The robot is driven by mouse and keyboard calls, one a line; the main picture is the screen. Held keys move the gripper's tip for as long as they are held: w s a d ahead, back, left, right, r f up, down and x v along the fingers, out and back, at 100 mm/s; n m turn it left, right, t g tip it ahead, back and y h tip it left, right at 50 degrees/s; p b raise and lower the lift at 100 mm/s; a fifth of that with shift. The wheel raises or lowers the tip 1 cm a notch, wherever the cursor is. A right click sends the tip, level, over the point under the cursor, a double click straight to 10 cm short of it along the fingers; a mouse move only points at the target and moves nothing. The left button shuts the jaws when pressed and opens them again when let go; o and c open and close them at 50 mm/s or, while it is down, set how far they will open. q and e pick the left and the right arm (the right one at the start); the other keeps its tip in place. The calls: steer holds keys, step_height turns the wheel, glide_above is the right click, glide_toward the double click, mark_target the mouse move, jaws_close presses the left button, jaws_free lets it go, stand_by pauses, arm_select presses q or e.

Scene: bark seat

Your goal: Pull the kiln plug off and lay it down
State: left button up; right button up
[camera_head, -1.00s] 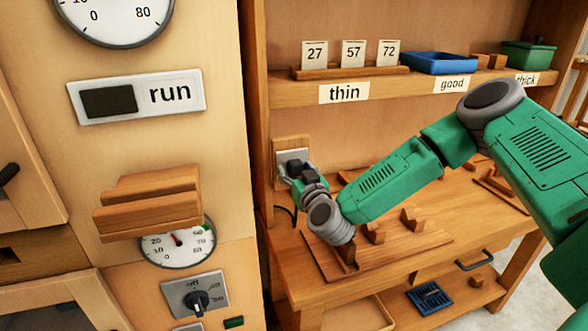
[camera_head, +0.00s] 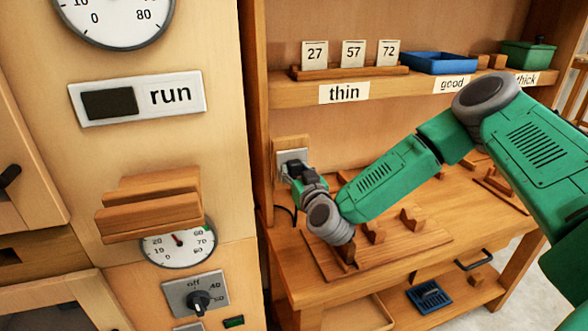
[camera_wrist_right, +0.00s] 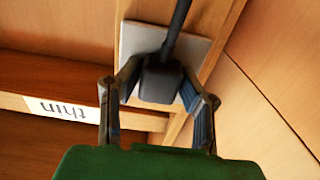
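The kiln plug (camera_wrist_right: 160,82) is a dark block with a thick cord, seated at a pale socket plate (camera_head: 291,156) on a wooden block beside the kiln cabinet. The plate also shows in the right wrist view (camera_wrist_right: 197,52). My right gripper (camera_head: 297,172) is at the plug. In the right wrist view its two fingers (camera_wrist_right: 160,88) lie along both sides of the plug and appear to press on it. In the head view the gripper mostly hides the plug. My left gripper is in neither view.
The wooden bench (camera_head: 450,235) below holds a board (camera_head: 400,252) with small wooden blocks, under my right arm. A shelf (camera_head: 290,93) with number cards and a blue tray (camera_head: 440,62) is above. The cabinet with dials and a wooden handle (camera_head: 150,205) stands left.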

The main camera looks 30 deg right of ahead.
mark_target(297, 172)
jaws_close()
steer(key=shift+s, duration=0.1)
steer(key=shift+p+v, duration=1.1)
steer(key=shift+v, duration=1.8)
